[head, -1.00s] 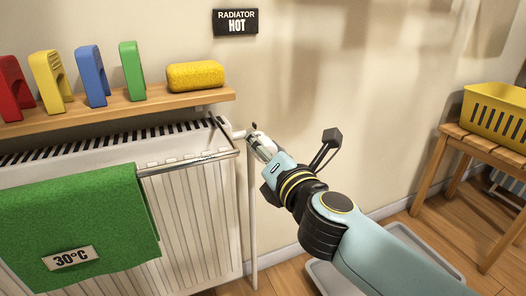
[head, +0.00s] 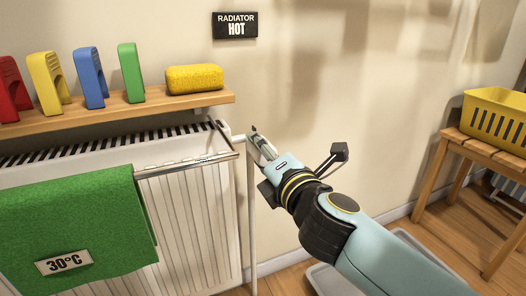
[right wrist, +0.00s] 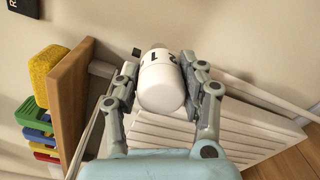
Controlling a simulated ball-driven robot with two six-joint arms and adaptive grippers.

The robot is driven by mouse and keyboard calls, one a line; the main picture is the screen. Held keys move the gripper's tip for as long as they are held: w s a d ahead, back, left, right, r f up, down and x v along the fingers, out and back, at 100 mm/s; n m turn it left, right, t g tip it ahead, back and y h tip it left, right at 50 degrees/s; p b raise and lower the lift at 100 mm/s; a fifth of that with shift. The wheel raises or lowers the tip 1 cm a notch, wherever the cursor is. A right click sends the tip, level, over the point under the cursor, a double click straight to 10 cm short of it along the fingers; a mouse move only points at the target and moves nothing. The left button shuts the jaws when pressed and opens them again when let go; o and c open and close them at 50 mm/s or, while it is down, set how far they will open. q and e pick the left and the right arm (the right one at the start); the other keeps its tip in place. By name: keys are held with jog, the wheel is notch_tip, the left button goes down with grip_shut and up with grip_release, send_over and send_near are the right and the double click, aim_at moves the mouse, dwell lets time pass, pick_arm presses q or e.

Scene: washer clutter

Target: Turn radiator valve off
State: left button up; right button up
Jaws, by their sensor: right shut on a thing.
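The white radiator valve knob (right wrist: 161,84) sits between the fingers of my right gripper (right wrist: 162,88) in the right wrist view. Dark number marks show on its side. The right gripper (head: 262,148) is shut on it at the radiator's upper right corner in the head view, where the fingers mostly hide the knob. The white radiator (head: 203,215) is on the wall, and it also shows in the right wrist view (right wrist: 240,133). A black sign (head: 235,24) above reads "RADIATOR HOT". My left gripper is not in view.
A wooden shelf (head: 110,112) above the radiator holds a yellow sponge (head: 195,78) and several coloured clips. A green towel (head: 75,215) with a "30°C" tag hangs on a metal rail (head: 190,163). A yellow basket (head: 495,120) stands on a wooden stool at right. A grey tray lies on the floor.

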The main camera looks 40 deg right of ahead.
jog(key=shift+f, duration=0.15)
jog(key=o, duration=1.2)
jog(key=shift+c, duration=0.2)
jog(key=shift+s, duration=0.1)
jog(key=v, duration=0.7)
jog(key=shift+s, duration=0.15)
